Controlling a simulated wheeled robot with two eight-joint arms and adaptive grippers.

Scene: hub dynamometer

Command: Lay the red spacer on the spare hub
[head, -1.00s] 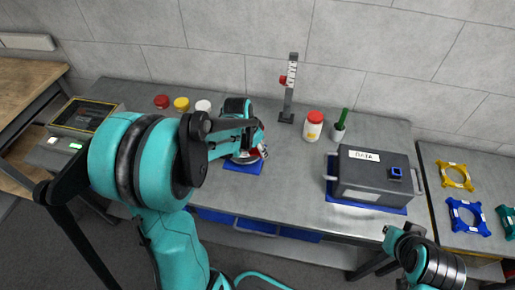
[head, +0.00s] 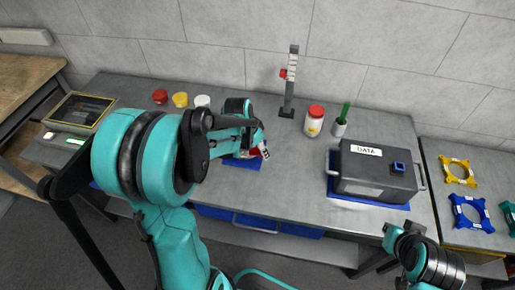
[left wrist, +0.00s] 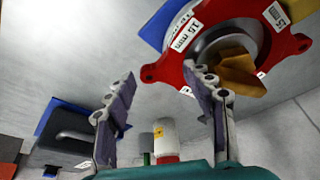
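The red spacer (left wrist: 175,62), labelled 15 mm, fills the top of the left wrist view. It appears around a grey round hub (left wrist: 228,40) with an orange-brown part at its middle; I cannot tell how it is seated. In the head view a bit of the red spacer (head: 265,152) shows past my gripper, above a blue mat (head: 238,163). My left gripper (left wrist: 163,95) has its fingers apart with nothing between them. One finger overlaps the spacer's edge in the picture; contact is unclear. My right gripper (head: 394,234) is at lower right, its fingers unclear.
A dark DATA case (head: 375,175) stands on a blue mat at right. A red-lidded jar (head: 314,122), a green-handled cup (head: 340,128) and a post (head: 289,85) stand behind. Small jars (head: 180,100) and a screen (head: 80,112) are at left. Yellow (head: 458,171) and blue (head: 470,213) spacers lie far right.

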